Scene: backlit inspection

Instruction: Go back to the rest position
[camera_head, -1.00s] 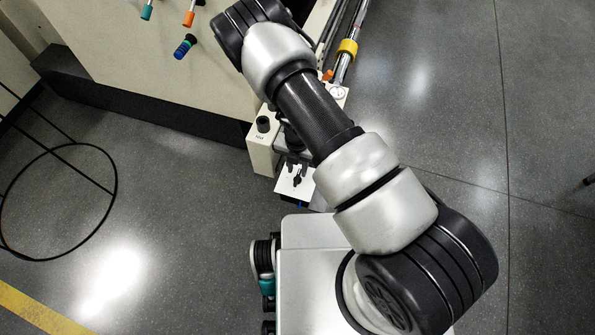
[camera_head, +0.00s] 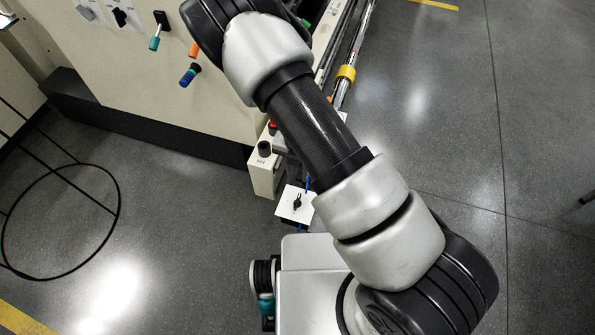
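My arm runs from the lower right up to the top left of the head view, with its white and black links bent over a beige machine (camera_head: 125,85).
A beige control box (camera_head: 266,178) and a white card (camera_head: 296,204) with a black mark sit beside my arm. Handles with orange (camera_head: 194,50) and blue (camera_head: 189,76) ends stick out from the machine. A black ring frame (camera_head: 118,200) stands at left.

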